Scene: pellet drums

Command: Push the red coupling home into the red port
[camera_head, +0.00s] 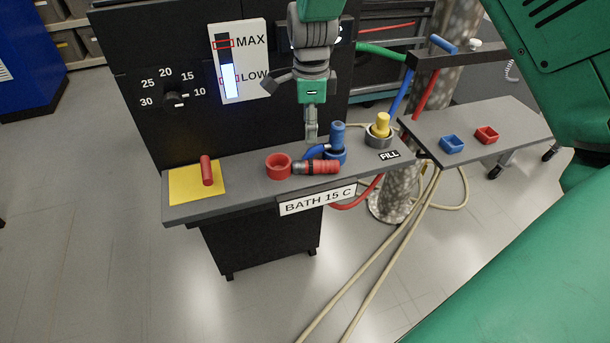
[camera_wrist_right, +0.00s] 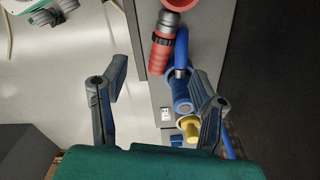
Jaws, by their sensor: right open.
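The red port (camera_head: 278,166) is a short red cup on the grey shelf of the bath. The red coupling (camera_head: 319,167) lies on its side to its right, its grey nose pointing at the port. Nose and port look close together; I cannot tell whether the nose is inside. In the right wrist view the coupling (camera_wrist_right: 161,48) shows at the top, with the port's edge (camera_wrist_right: 182,4) beyond its nose. My right gripper (camera_head: 311,135) points down just behind the coupling. In the wrist view its fingers (camera_wrist_right: 158,75) are wide apart with nothing gripped. My left gripper is out of view.
A red handle (camera_head: 206,170) stands on a yellow plate (camera_head: 188,188) at left. Hoses hang below the shelf.

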